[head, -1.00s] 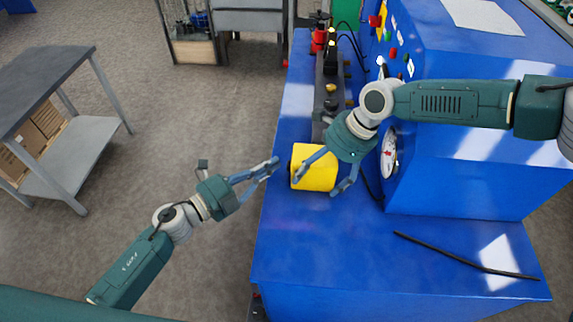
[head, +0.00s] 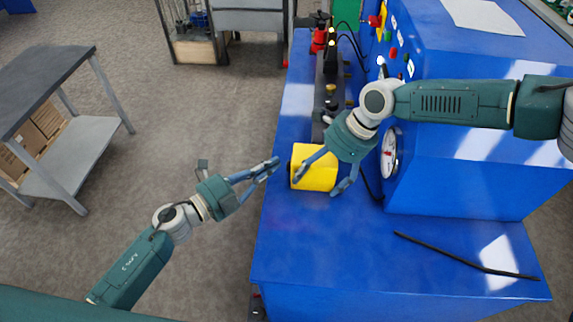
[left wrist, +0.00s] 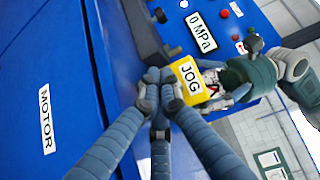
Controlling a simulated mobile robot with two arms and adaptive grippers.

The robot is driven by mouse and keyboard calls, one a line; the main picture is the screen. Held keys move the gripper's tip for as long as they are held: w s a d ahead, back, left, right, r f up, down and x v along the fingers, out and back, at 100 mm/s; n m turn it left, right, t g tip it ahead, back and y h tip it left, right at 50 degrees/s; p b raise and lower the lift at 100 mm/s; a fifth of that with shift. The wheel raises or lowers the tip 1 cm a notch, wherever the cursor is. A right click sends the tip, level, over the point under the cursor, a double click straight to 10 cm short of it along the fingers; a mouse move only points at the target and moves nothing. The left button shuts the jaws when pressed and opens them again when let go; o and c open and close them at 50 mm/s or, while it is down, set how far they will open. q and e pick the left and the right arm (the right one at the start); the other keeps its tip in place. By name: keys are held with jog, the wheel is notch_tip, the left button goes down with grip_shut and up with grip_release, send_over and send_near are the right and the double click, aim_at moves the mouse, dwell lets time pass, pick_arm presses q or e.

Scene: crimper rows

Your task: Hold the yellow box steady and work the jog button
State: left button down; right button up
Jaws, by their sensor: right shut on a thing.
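The yellow box (head: 314,176) sits at the left edge of the blue bench, below the dark rail. In the left wrist view its face with the JOG label (left wrist: 190,78) shows just right of the fingertips. My right gripper (head: 323,180) is shut on the box, with fingers on either side of it. My left gripper (head: 276,165) is just left of the box, its fingers drawn together and empty. In the left wrist view its fingertips (left wrist: 159,86) meet close to the box; I cannot tell if they touch. A small dark spot is on the box's left side; the jog button is not clearly visible.
The blue bench (head: 330,245) has a black rod (head: 465,257) on it. A dial gauge (head: 389,153) is on the raised blue housing right of the box. A dark rail (head: 327,90) runs behind the box. A grey table (head: 45,85) stands far left, with open floor between.

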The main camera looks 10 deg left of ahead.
pick_arm(q)
jog(key=shift+d, duration=0.1)
jog(key=shift+d, duration=0.3)
jog(key=shift+d, duration=0.65)
pick_arm(e)
jog(key=shift+a, duration=0.1)
dwell(0.7)
pick_arm(q)
jog(key=shift+a, duration=0.95)
jog(key=a, duration=0.5)
dwell(0.6)
